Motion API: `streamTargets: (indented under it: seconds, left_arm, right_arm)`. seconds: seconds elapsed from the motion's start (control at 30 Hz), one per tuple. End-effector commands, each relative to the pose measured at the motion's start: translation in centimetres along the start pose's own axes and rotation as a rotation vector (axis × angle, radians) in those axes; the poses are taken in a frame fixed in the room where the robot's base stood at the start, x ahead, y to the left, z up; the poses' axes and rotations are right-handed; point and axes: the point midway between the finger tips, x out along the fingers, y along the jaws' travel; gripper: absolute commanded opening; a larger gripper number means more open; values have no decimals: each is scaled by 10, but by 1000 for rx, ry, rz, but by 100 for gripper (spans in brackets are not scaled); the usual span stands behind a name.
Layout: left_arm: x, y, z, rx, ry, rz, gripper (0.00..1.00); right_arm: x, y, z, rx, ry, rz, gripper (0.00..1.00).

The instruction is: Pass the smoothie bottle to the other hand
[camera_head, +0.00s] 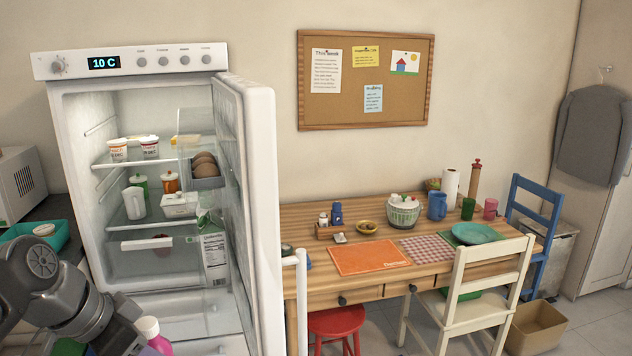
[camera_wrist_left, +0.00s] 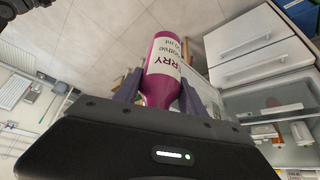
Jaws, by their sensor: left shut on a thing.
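The smoothie bottle (camera_wrist_left: 163,55) is magenta with a white label. In the left wrist view it sits between the two dark fingers of my left gripper (camera_wrist_left: 160,92), which is shut on it. In the head view the bottle (camera_head: 150,332) shows its pale cap and a magenta part at the bottom edge. My left arm comes in from the lower left, and the gripper (camera_head: 150,347) is mostly cut off by the frame's lower edge. My right gripper is in neither view.
The fridge (camera_head: 150,90) stands open just beyond my left arm, with its door (camera_head: 255,190) swung outward. Cartons and jars stand on its shelves. A wooden table (camera_head: 300,212) with dishes is to the right, with a red stool (camera_head: 336,320) and a white chair (camera_head: 470,290) before it.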

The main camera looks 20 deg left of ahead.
Motion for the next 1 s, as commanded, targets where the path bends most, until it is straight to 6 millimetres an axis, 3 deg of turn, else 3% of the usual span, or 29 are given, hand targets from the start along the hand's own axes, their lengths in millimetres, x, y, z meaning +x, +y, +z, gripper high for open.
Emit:
streamTargets:
  seconds: [0.27, 0.5, 0.6, 0.8, 1.0]
  left_arm:
    - [72, 33, -47, -50, -6, -27, 0]
    - [178, 81, -116, -132, -10, -73, 0]
    - [214, 97, -142, -162, -7, -91, 0]
    - [262, 120, -177, -205, -2, -115, 0]
    - [295, 135, -200, -236, 1, -135, 0]
  right_arm:
    - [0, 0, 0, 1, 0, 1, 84]
    - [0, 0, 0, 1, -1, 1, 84]
    - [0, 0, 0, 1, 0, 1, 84]
    - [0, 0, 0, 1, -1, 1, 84]
    - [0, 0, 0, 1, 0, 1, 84]
